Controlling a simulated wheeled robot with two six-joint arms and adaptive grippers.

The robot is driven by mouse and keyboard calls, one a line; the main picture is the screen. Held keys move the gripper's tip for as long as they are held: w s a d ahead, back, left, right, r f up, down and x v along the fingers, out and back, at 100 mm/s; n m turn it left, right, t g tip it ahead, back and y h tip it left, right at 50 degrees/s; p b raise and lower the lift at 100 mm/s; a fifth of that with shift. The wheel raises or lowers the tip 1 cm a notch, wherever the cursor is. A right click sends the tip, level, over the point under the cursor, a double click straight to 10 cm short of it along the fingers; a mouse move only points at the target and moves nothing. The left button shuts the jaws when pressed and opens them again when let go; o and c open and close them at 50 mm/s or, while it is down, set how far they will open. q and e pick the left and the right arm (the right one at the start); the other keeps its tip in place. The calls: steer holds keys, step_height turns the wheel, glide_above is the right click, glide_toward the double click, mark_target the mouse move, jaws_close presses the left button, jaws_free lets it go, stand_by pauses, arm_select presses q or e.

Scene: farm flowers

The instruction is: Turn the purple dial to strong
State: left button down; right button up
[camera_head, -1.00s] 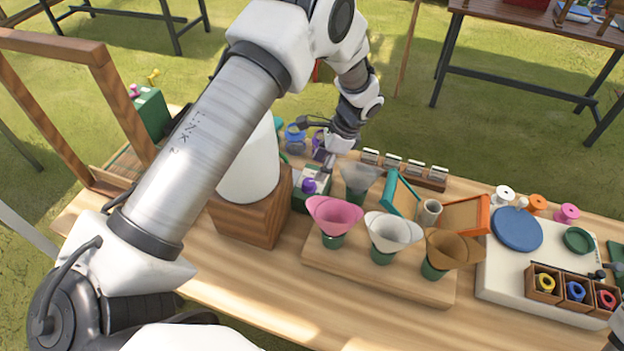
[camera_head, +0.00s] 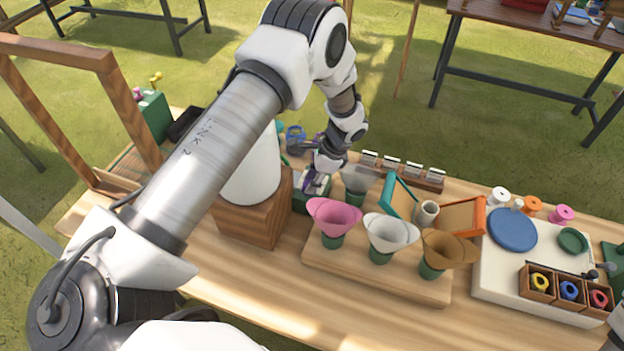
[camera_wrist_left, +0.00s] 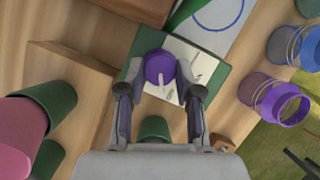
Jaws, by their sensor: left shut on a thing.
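The purple dial (camera_wrist_left: 160,67) sits on a green box (camera_wrist_left: 208,77) with a pale top plate in the left wrist view. The plate has small dark marks that I cannot read. My left gripper (camera_wrist_left: 161,88) is shut on the dial, with one finger on each side of it. In the head view the left gripper (camera_head: 316,181) reaches down onto the green box (camera_head: 303,200), and it mostly hides the dial. My right gripper does not show clearly.
Pink (camera_head: 334,217), white (camera_head: 392,231) and brown (camera_head: 450,249) cones in green pots stand close in front on a wooden board. A wooden block (camera_head: 250,220) stands left of the box. Purple (camera_wrist_left: 283,103) and blue jars lie nearby.

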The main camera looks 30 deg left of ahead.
arm_select(q)
steer(key=shift+f, duration=0.15)
steer(key=shift+f+n+g+h+b, duration=0.1)
steer(key=shift+n+g+h+b, duration=0.25)
steer(key=shift+n+b, duration=0.7)
steer(key=n, duration=0.3)
steer(key=shift+a+g+h, duration=0.1)
steer(key=shift+g+h, duration=0.25)
steer(key=n+h+b, duration=0.1)
steer(key=n, duration=0.2)
steer(key=shift+w+a, duration=0.1)
steer(key=shift+a+n+g+h+b, duration=0.1)
steer(key=shift+n+g+h+b, duration=0.35)
steer(key=shift+n, duration=0.8)
steer(key=n+h, duration=0.1)
steer(key=n, duration=0.2)
steer(key=shift+a+n+t+h, duration=0.1)
steer(key=shift+n+t+h, duration=0.15)
steer(key=shift+n+h, duration=0.1)
steer(key=shift+a+n+t+h+p, duration=0.1)
steer(key=shift+n+t+h+p, duration=0.25)
steer(key=shift+n, duration=0.8)
steer(key=shift+n+t+h+p, duration=0.1)
steer(key=shift+n+h, duration=0.35)
steer(key=shift+n, duration=0.65)
steer(key=shift+s, duration=0.2)
